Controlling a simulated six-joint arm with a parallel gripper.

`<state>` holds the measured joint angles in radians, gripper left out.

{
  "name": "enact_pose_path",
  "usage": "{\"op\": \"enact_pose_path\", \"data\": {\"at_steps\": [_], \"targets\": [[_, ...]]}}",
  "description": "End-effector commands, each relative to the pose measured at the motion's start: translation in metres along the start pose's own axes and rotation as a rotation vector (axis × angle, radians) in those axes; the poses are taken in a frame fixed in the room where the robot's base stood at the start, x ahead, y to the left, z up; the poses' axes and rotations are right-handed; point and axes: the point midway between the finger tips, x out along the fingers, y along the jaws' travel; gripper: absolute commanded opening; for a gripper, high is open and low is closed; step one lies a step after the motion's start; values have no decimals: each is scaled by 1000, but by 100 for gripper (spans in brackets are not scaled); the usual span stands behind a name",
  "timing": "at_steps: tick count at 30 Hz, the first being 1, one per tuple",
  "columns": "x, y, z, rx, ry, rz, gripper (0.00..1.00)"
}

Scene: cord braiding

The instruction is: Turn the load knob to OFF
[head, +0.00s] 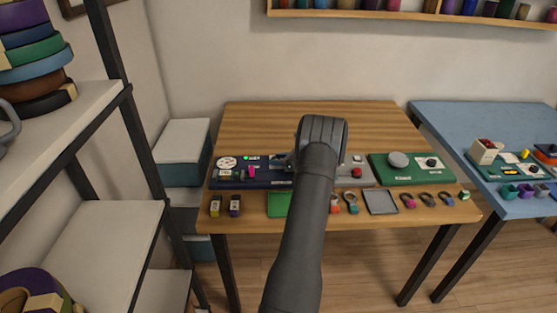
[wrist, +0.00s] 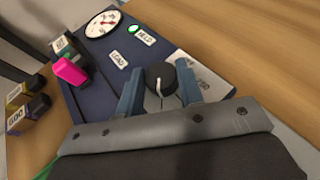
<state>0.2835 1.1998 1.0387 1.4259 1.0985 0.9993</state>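The black round knob (wrist: 160,80) with a white pointer line sits on the dark blue panel (wrist: 95,95), close to a label reading LOAD (wrist: 118,60). In the wrist view its pointer line runs toward the bottom of the picture. My gripper (wrist: 158,84) has its two blue-grey fingers on either side of the knob. Whether they press on it or leave a small gap, I cannot tell. In the head view my gripper (head: 290,160) is over the panel (head: 260,181), and my arm hides the knob.
A round gauge (wrist: 103,24), a lit green lamp (wrist: 133,30) marked HELD and a pink lever (wrist: 68,70) are on the panel. A green board (head: 385,175) lies to the right. Small tagged items (head: 234,206) and a grey tray (head: 381,203) line the front. The back of the table is clear.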

Motion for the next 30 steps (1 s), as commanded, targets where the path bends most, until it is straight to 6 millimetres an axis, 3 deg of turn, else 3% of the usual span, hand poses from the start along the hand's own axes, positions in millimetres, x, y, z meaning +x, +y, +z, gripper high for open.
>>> {"op": "enact_pose_path", "data": {"at_steps": [18,29,30], "targets": [[1,-4,1,-104,-2,243,11],[1,-4,1,-108,0,259,11],[1,-4,1,-108,0,259,38]]}}
